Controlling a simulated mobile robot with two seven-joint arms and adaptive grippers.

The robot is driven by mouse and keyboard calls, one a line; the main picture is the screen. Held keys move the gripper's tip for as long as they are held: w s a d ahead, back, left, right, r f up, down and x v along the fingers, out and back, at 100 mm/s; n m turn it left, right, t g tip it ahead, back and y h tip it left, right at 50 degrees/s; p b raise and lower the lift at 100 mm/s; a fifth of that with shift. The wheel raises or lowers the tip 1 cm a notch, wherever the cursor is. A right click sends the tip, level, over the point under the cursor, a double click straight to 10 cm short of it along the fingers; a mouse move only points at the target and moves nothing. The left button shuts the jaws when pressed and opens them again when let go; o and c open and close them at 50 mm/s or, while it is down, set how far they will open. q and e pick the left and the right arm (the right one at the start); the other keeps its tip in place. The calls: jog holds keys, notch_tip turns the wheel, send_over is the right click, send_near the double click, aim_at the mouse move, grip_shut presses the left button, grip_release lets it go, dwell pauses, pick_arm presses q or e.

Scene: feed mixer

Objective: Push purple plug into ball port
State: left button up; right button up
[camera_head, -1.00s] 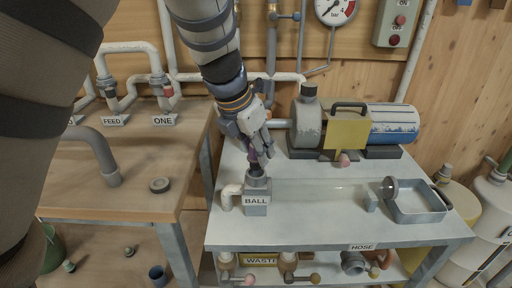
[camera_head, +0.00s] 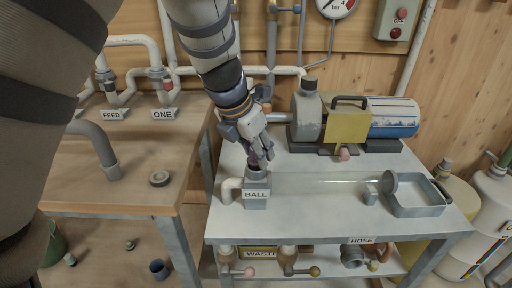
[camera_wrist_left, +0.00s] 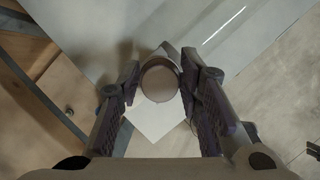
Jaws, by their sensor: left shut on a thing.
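The grey ball port (camera_head: 256,201), labelled BALL, stands at the left end of a clear tube on the white bench. My left gripper (camera_head: 259,150) is directly above its opening, pointing down. It is shut on the purple plug (camera_head: 253,157), which is mostly hidden by the fingers. The plug's lower end is at the mouth of the port; I cannot tell how deep it sits. In the left wrist view, a round brownish end (camera_wrist_left: 160,84) shows between the two fingers. My right gripper is not in view.
The clear tube (camera_head: 320,184) runs right to a grey tray (camera_head: 416,210). A pump with a yellow plate (camera_head: 346,133) stands behind. A wooden bench (camera_head: 135,180) with a grey ring (camera_head: 159,178) is further left.

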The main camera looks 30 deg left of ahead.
pick_arm(q)
jog(key=shift+f, duration=0.45)
jog(key=o, duration=1.2)
jog(key=shift+o, duration=0.2)
jog(key=v, duration=1.2)
jog(key=shift+r, duration=0.25)
jog(key=shift+w, duration=0.1)
